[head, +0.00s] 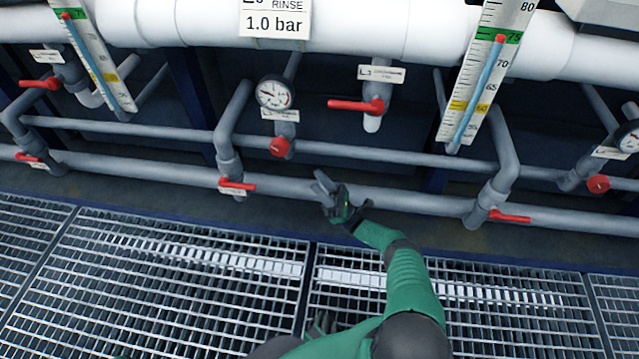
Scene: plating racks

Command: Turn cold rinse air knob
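A round red knob (279,146) sits under a dial gauge (273,93) on a grey fitting, below the sign reading RINSE 1.0 bar (275,18). Its small label (281,114) is too small to read. My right gripper (335,198) is in front of the lower grey pipe, below and to the right of this knob and apart from it. Its dark fingers are small against the pipe, and I cannot tell whether they are open. Dark fingers, apparently of my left gripper (322,323), show at the bottom, partly hidden by my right arm.
Red lever handles (356,105) and (237,186) are near the knob. Another red knob (598,184) is at the far right. Thermometer scales (487,70) hang from the thick white pipe (400,30). Metal grating (180,270) covers the floor.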

